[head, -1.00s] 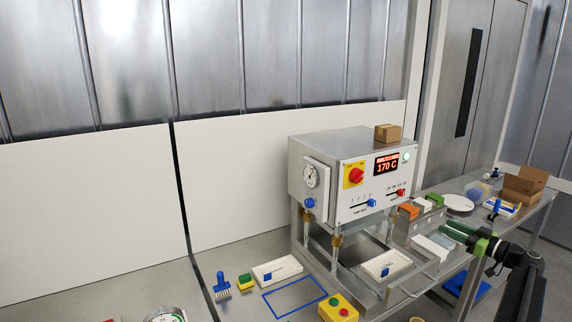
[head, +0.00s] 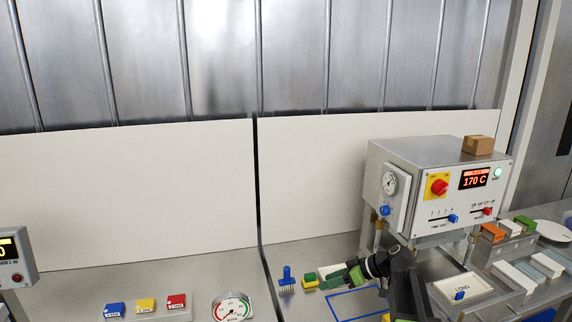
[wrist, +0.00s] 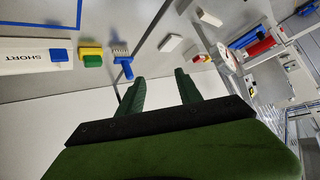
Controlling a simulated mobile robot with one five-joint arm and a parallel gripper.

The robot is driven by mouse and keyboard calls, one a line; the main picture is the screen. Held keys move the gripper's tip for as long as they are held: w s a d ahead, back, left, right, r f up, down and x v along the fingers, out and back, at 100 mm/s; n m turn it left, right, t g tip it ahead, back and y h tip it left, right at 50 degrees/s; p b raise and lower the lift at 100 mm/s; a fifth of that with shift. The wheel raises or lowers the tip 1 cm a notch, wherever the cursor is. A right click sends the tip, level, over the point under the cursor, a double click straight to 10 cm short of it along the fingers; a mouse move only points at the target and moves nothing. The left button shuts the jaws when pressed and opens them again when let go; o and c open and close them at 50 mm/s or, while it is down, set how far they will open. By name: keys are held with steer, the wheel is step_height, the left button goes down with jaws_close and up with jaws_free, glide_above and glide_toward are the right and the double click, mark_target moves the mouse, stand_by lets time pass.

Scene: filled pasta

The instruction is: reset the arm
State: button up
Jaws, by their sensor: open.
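My gripper (head: 335,280) has green fingers and is at the end of my dark arm, in front of the lower left of the press machine (head: 410,180) in the head view. It is over the worktop, beside the green and yellow block and partly over a white tray. In the wrist view my gripper (wrist: 160,80) shows two green fingers spread apart with nothing between them. My arm hides part of the blue outlined square (head: 350,300) and the machine's front left leg.
A blue brush (head: 287,278) stands left of my gripper. A LONG tray (head: 462,288) lies to the right. Blue, yellow and red blocks (head: 146,305) and a round dial (head: 232,307) are at the left front. A white wall panel (head: 130,190) stands behind.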

steer(key=s+a+f+m+g+h, duration=0.1)
steer(key=s+a+f+g+h, duration=0.1)
steer(key=s+a+f+h, duration=0.3)
steer(key=s+a+f+m+g, duration=0.1)
steer(key=s+a+f+m, duration=0.15)
steer(key=s, duration=0.45)
steer(key=s+d+f+m+h, duration=0.1)
steer(key=s+d+m+h, duration=0.1)
steer(key=d, duration=0.3)
steer(key=s+d+f+m+g+h, duration=0.1)
steer(key=s+d+m+h, duration=0.2)
steer(key=d+m, duration=0.1)
steer(key=shift+d+m, duration=0.35)
steer(key=shift+m, duration=0.2)
steer(key=shift+w, duration=0.1)
